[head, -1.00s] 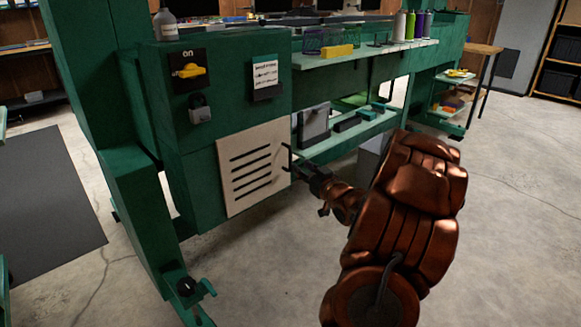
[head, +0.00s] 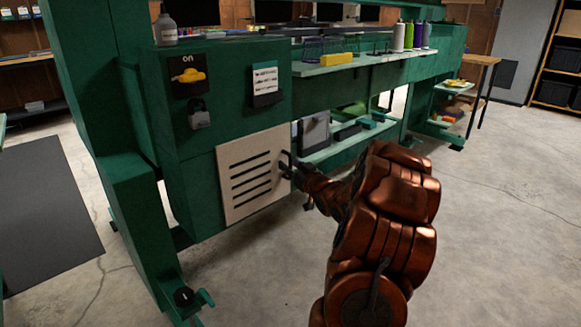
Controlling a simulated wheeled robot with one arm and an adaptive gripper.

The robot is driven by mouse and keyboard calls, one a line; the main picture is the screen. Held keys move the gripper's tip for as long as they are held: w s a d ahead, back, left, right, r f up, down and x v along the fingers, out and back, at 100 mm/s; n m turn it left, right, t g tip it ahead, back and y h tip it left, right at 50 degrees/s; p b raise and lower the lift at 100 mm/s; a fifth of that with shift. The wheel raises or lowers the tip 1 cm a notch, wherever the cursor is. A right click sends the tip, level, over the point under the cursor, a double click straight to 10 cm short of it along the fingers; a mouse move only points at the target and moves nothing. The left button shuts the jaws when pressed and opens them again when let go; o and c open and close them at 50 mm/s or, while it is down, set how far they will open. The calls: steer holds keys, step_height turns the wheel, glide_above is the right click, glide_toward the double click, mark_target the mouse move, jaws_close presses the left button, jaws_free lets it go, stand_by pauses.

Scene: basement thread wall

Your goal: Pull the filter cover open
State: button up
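The filter cover (head: 240,205) is a beige panel with several dark horizontal slots, low on the front of the green cabinet. It looks closed against the cabinet. A dark handle (head: 286,158) stands at its right edge. My gripper (head: 289,168) is at this handle, reaching in from the right on my copper-coloured arm. The fingers overlap the handle in the picture. They are small and dark, so I cannot tell whether they are closed on it.
The green cabinet (head: 222,112) bears a yellow switch (head: 190,77), a padlock (head: 199,114) and a notice card (head: 265,79) above the cover. Green shelves (head: 350,143) lie right of it. A green post with a foot clamp (head: 187,298) stands at left front. Concrete floor at right is clear.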

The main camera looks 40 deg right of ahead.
jaws_close()
stand_by(0.6)
